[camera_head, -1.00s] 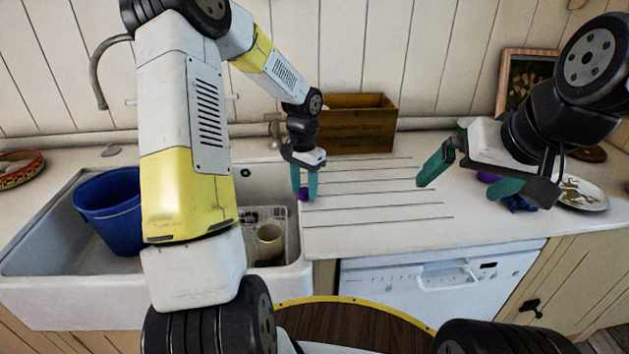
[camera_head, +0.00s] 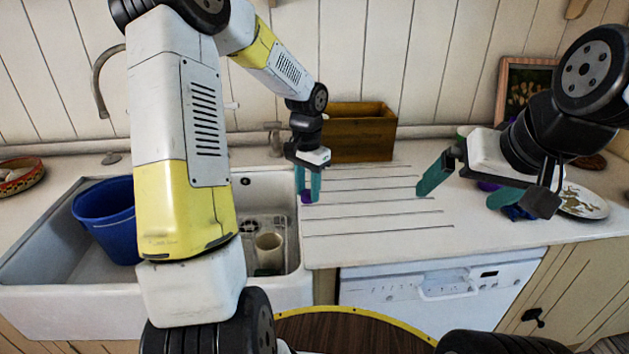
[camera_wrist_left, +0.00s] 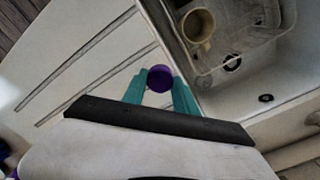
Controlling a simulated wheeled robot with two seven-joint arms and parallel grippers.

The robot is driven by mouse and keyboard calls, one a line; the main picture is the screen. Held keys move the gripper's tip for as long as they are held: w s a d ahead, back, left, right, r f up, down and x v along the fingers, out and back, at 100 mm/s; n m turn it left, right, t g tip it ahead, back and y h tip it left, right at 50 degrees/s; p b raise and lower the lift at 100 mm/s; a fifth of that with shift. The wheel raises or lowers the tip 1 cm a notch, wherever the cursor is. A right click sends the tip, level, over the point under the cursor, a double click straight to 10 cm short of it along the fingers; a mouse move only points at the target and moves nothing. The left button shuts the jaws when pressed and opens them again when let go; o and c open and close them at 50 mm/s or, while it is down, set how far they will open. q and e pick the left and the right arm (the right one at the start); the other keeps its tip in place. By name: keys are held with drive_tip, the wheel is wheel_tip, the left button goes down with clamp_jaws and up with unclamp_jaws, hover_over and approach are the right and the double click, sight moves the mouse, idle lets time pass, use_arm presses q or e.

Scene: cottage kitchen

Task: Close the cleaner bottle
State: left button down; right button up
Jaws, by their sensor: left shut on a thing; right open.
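My left gripper (camera_head: 308,190) is shut on a small purple cap (camera_head: 306,198), holding it over the left part of the counter beside the sink. In the left wrist view the round purple cap (camera_wrist_left: 159,78) sits between the teal fingertips. My right gripper (camera_head: 464,187) is open, with its fingers wide apart, over the right part of the counter. A purple thing (camera_head: 488,186) shows partly behind the right gripper; I cannot tell whether it belongs to the cleaner bottle. No cleaner bottle is clearly visible.
The white sink (camera_head: 50,290) holds a blue bucket (camera_head: 108,225) and a rack with a beige cup (camera_head: 268,252). A wooden box (camera_head: 360,140) stands at the wall. A patterned plate (camera_head: 582,203) and a dark blue item (camera_head: 518,213) lie at right. The grooved middle counter is clear.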

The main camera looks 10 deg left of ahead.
use_arm(q)
drive_tip(key=s+d, duration=0.3)
drive_tip(key=s+d+r, duration=0.1)
drive_tip(key=s+d, duration=0.1)
drive_tip(key=s, duration=0.2)
drive_tip(key=s+d, duration=0.3)
drive_tip(key=shift+s+d+r, duration=0.15)
drive_tip(key=shift+s+d, duration=0.15)
drive_tip(key=shift+s, duration=0.05)
drive_tip(key=shift+w, duration=0.1)
